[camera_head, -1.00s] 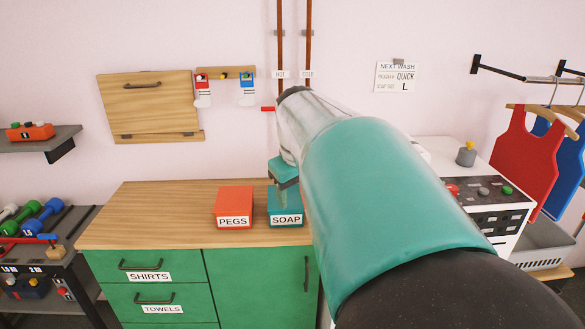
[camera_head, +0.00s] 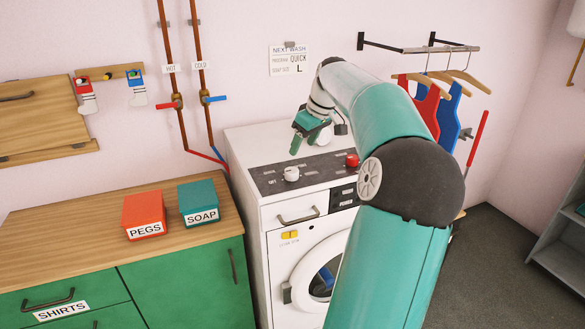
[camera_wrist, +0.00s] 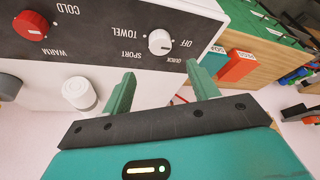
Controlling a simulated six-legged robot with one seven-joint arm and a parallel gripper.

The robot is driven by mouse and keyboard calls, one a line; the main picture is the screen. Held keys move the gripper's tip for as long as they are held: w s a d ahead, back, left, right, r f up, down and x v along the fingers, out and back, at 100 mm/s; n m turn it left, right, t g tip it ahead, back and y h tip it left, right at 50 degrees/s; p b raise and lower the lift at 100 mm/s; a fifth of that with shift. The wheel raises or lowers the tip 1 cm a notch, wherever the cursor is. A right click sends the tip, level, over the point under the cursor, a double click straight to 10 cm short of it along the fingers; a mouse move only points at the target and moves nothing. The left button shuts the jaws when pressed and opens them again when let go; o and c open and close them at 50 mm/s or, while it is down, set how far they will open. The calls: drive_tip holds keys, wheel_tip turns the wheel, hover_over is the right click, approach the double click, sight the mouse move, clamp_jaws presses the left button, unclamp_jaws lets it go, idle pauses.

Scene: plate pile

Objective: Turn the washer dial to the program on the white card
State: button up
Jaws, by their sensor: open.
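The washer (camera_head: 285,228) stands right of the counter, with a dark panel on its top. The white program dial (camera_head: 291,174) sits on that panel. In the wrist view the white dial (camera_wrist: 160,42) has OFF, QUICK, SPORT and TOWEL printed around it, upside down. Its exact pointing is too small to tell. The white card (camera_head: 290,60) on the wall reads NEXT WASH, program QUICK, soap size L. My gripper (camera_head: 297,141) is above the back of the panel, open and empty. In the wrist view its fingers (camera_wrist: 160,82) are apart, with the dial beyond them.
A red dial (camera_head: 352,160) sits on the same panel, near COLD and WARM labels. A white round object (camera_wrist: 79,92) stands behind the panel. PEGS (camera_head: 144,215) and SOAP (camera_head: 199,202) boxes stand on the counter (camera_head: 80,225). Pipes (camera_head: 205,95) run up the wall.

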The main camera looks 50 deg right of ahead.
sight(291, 170)
drive_tip(key=x, duration=1)
drive_tip(key=shift+w+f, duration=0.1)
drive_tip(key=shift+f, duration=0.1)
drive_tip(key=c, duration=1)
